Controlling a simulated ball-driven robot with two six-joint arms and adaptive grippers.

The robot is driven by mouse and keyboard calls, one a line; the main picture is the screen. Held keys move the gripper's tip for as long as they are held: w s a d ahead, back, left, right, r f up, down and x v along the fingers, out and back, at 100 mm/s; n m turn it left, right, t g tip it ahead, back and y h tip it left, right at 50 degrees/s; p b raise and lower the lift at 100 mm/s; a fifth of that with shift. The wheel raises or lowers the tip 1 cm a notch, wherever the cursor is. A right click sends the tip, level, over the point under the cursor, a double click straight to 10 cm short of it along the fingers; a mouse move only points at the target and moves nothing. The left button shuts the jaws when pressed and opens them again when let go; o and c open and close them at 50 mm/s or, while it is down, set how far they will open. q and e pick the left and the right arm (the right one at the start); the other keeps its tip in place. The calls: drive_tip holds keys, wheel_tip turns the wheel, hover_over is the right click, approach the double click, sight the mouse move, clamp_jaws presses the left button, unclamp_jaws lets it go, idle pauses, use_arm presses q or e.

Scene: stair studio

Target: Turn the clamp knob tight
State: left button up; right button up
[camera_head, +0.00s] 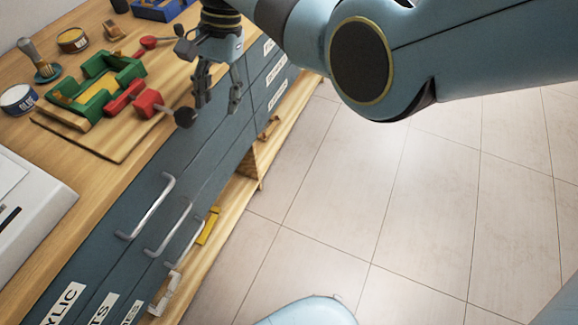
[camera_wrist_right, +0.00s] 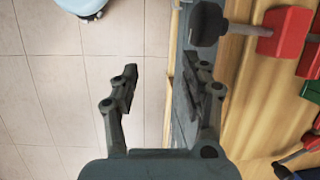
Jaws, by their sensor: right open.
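The near clamp (camera_head: 148,103) is red, with a thin rod ending in a dark round knob (camera_head: 186,117) that sticks out past the bench edge. In the right wrist view the same knob (camera_wrist_right: 207,24) sits at the top, its rod running right to a red block (camera_wrist_right: 285,28). A second red clamp (camera_head: 148,43) lies farther back, with its dark knob near my right arm. My right gripper (camera_head: 218,97) points down, open and empty, beyond the near knob and apart from it. Between its fingers in the right wrist view (camera_wrist_right: 160,92) nothing is held. My left gripper is out of view.
Green and red blocks frame a wooden piece on a board (camera_head: 115,147). Tins (camera_head: 18,99), a brush (camera_head: 46,72) and a blue tray (camera_head: 160,8) stand on the bench. Drawer handles (camera_head: 148,208) protrude from the front. The tiled floor (camera_head: 330,190) is clear.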

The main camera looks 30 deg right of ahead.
drive_tip(key=s+d+f+n+b, duration=0.1)
drive_tip(key=s+f, duration=0.3)
drive_tip(key=f, duration=0.6)
drive_tip(key=s+d+f+n+h+b, duration=0.1)
drive_tip(key=s+d+f+b, duration=0.3)
drive_tip(key=f, duration=0.6)
drive_tip(key=s+d+f+t+b, duration=0.1)
drive_tip(key=s+d+f+b, duration=0.1)
drive_tip(key=s+f, duration=0.4)
wheel_tip(320, 180, down, 5)
drive_tip(key=shift+d+r+n+h+b, duration=0.1)
drive_tip(key=shift+d+n+h+b, duration=0.2)
drive_tip(key=shift+b, duration=0.4)
drive_tip(key=shift+s+a, duration=0.1)
